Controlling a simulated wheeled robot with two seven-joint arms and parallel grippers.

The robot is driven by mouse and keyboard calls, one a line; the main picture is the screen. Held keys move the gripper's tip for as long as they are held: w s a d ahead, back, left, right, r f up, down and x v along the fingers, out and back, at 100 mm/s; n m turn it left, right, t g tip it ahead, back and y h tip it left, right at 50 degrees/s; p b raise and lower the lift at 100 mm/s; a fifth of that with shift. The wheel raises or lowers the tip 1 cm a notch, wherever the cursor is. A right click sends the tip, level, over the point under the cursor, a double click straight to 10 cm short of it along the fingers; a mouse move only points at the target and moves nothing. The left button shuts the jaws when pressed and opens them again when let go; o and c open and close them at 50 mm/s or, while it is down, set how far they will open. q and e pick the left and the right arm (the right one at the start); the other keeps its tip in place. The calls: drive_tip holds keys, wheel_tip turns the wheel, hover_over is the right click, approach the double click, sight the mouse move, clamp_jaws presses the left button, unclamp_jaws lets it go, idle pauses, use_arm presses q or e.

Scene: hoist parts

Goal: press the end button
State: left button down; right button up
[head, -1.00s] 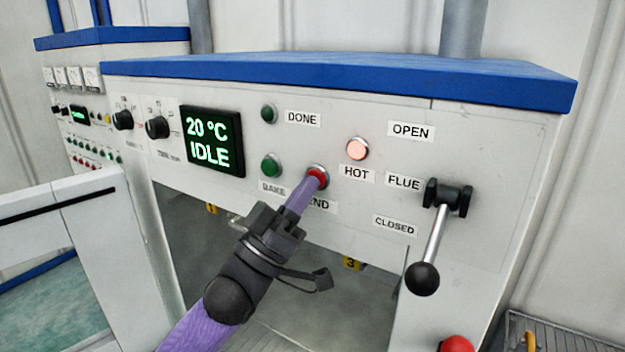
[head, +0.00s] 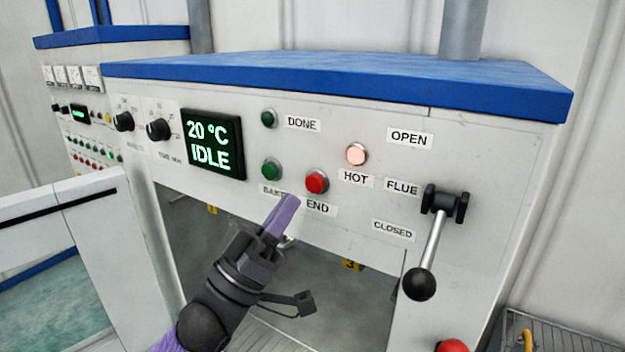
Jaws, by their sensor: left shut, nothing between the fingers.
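The red END button (head: 317,181) sits on the white front panel of the oven, just above its END label (head: 319,207). It is in full view. My left gripper (head: 285,207) is shut and empty. Its purple fingertips are below and to the left of the button, apart from it, and cover part of the BAKE label. The display (head: 211,144) reads 20 °C and IDLE. My right gripper is not in view.
The green BAKE button (head: 272,169) is close to the left of END. The DONE lamp (head: 269,118) is dark and the HOT lamp (head: 356,154) glows pale red. The flue lever (head: 432,250) hangs down at the right. The oven opening (head: 330,285) lies below the panel.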

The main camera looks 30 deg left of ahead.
use_arm(q)
drive_tip(key=shift+s, duration=1.1)
idle(0.6)
